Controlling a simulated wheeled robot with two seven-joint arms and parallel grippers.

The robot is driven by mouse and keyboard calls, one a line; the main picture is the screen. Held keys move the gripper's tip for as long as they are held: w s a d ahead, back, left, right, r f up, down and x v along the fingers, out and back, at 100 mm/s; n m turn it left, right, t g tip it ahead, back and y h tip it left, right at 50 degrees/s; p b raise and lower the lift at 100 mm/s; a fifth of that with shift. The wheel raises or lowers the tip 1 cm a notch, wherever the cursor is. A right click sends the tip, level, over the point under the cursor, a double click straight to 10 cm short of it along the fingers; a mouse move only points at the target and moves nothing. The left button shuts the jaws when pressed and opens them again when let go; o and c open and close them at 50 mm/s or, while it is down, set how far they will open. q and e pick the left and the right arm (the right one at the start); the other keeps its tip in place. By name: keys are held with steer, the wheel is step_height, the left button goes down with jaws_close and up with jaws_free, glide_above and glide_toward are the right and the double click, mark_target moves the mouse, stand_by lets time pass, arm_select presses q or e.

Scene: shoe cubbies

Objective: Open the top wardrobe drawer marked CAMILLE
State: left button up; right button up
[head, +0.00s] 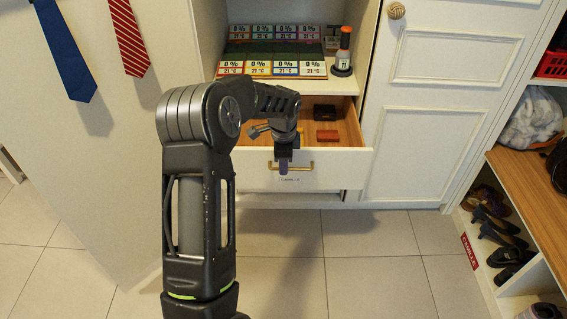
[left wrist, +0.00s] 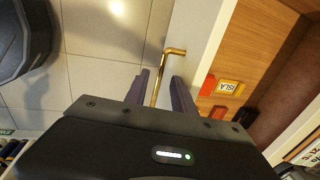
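The top drawer (head: 335,172) stands pulled out, with its wooden inside showing. My left gripper (head: 284,168) is at the handle. In the left wrist view its two fingers (left wrist: 161,84) stand apart on either side of the handle bar, with gaps visible. Part of the handle is hidden behind the gripper in the head view. My right gripper is out of view.
Inside the drawer lie a red block (head: 327,135) and a dark item (head: 324,112). Above is a shelf (head: 350,84) with display cards and an orange-capped bottle (head: 344,52). A closed panelled door (head: 455,45) is right; a shoe bench (head: 535,185) stands further right. Tiled floor ahead is clear.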

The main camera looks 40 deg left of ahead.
arm_select(q)
step_height(320, 180, up, 7)
steer(key=s, duration=0.1)
steer(key=shift+d+p, duration=0.4)
steer(key=shift+p, duration=0.05)
steer(key=shift+f, duration=0.2)
steer(key=s+d+f+n+h, duration=0.1)
steer(key=d+f+n+h, duration=0.1)
steer(key=d+f, duration=1.1)
steer(key=s+d+f+n+h, duration=0.2)
steer(key=s+d+f+n, duration=0.1)
steer(key=s+d+f, duration=0.6)
steer(key=s+d+f+n+h, duration=0.1)
steer(key=s+d+f+n, duration=0.5)
steer(key=d, duration=0.5)
steer(key=s+d+n+g, duration=0.1)
steer(key=s+d, duration=0.3)
steer(key=s, duration=0.7)
step_height(320, 180, up, 15)
steer(key=p, duration=1.5)
steer(key=shift+w+h, duration=0.3)
